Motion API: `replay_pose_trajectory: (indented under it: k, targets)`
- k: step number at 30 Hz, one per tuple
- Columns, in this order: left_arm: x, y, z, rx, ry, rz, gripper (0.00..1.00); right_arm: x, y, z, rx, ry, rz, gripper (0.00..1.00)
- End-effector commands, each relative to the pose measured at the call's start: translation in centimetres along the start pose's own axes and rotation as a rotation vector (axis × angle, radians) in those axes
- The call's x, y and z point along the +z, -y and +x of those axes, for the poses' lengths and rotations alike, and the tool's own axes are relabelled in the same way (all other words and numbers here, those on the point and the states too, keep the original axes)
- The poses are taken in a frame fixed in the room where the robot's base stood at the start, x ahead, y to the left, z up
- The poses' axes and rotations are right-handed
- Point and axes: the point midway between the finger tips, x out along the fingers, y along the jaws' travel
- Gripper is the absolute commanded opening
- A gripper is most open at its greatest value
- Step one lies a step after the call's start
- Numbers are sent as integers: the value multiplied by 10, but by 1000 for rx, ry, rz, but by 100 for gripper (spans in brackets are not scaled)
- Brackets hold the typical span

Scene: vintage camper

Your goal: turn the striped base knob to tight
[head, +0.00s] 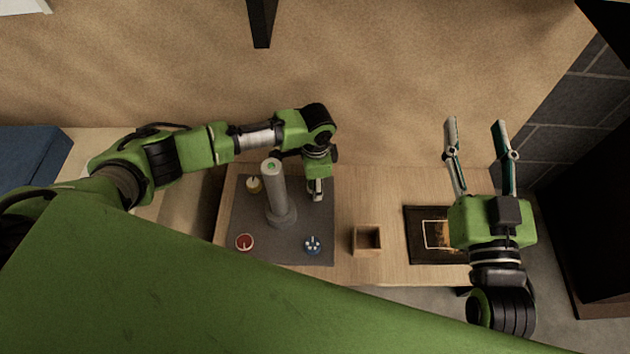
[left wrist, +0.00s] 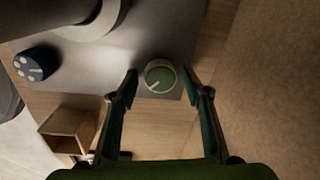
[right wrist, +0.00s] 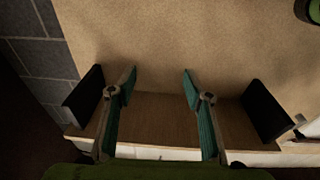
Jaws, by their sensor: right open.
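A grey board (head: 245,215) on the wooden table carries an upright grey column (head: 275,195) and several round knobs. A green knob with a pale rim and one white line (left wrist: 160,77) lies between the fingertips of my left gripper (left wrist: 161,84), which is open with a visible gap on both sides. In the head view my left gripper (head: 317,192) points down and hides this knob. A blue knob with white marks (head: 312,245) also shows in the left wrist view (left wrist: 36,65). Stripes on the knobs' sides cannot be made out. My right gripper (head: 475,124) is open and empty.
A red-topped knob (head: 244,242) and a cream knob (head: 253,185) are on the board's left part. A small open wooden box (head: 367,240) stands right of the board. A dark framed picture (head: 425,248) lies farther right, beside my right arm.

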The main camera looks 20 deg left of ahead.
Motion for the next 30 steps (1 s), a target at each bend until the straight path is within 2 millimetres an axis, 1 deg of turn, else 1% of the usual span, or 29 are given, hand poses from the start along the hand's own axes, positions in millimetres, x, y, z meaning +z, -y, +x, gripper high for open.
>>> replay_pose_trajectory:
  k: [1, 2, 3, 4, 11, 13, 17, 20, 22, 26, 27, 30]
  targets:
    - [0, 0, 0, 0, 0, 0, 32, 0, 0, 0, 0, 0, 0, 46]
    - [0, 0, 0, 0, 0, 0, 24, 0, 0, 0, 0, 0, 0, 46]
    - [0, 0, 0, 0, 0, 0, 13, 0, 0, 0, 0, 1, 0, 46]
    - [0, 0, 0, 0, 0, 0, 6, 0, 0, 0, 0, 1, 0, 46]
    - [0, 0, 0, 0, -1, 4, 6, 0, 0, 0, 0, 5, 0, 46]
    - [0, 0, -1, 1, -1, 12, 6, 3, 0, 0, 1, 21, 0, 46]
    - [0, -1, -2, 2, -3, 42, 6, 24, -4, -4, 7, 123, -3, 46]
    - [0, -1, -2, 2, -5, 81, 6, 45, -7, -10, 14, 228, -5, 46]
    - [0, -1, -2, 3, -6, 115, 6, 63, -9, -18, 19, 318, -6, 46]
    - [0, -1, -2, 4, -9, 188, 6, 97, -14, -38, 30, 497, -7, 46]
    - [0, -1, -2, 4, -10, 211, 6, 107, -15, -46, 33, 552, -7, 46]
    - [1, -1, -2, 3, -13, 270, 6, 128, -19, -67, 41, 680, -6, 46]
